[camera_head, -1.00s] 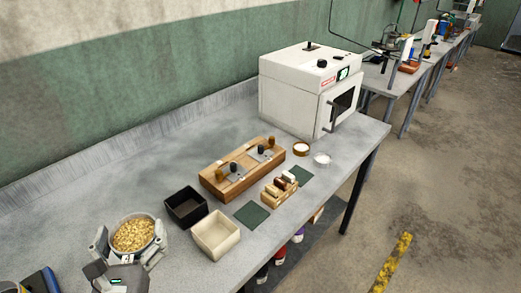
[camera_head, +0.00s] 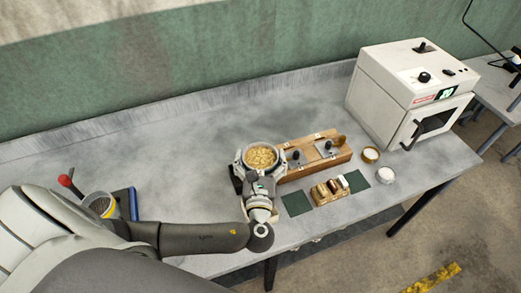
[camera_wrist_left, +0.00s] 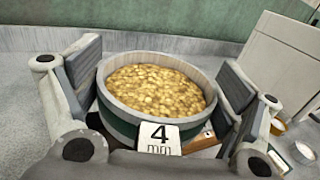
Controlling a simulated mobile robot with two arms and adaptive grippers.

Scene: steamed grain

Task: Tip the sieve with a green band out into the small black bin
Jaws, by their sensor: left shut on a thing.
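The sieve with a green band (camera_wrist_left: 121,123) is full of yellowish grain and carries a "4 mm" tag in the left wrist view. In the head view the sieve (camera_head: 261,157) looks upright and level. My left gripper (camera_head: 261,163) is shut on the sieve, one finger on each side of its wall. The left fingers (camera_wrist_left: 160,88) also show in the wrist view. The small black bin (camera_head: 236,179) is mostly hidden under and behind my gripper; only a dark edge shows at its left. My right gripper is not in view.
A wooden block with dark knobs (camera_head: 317,152) stands just right of the sieve. Green mats (camera_head: 296,203), a small wooden rack (camera_head: 330,190), two small dishes (camera_head: 371,154) and a white oven (camera_head: 410,90) are further right. A yellow-banded cup (camera_head: 103,205) stands left. The table's back is clear.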

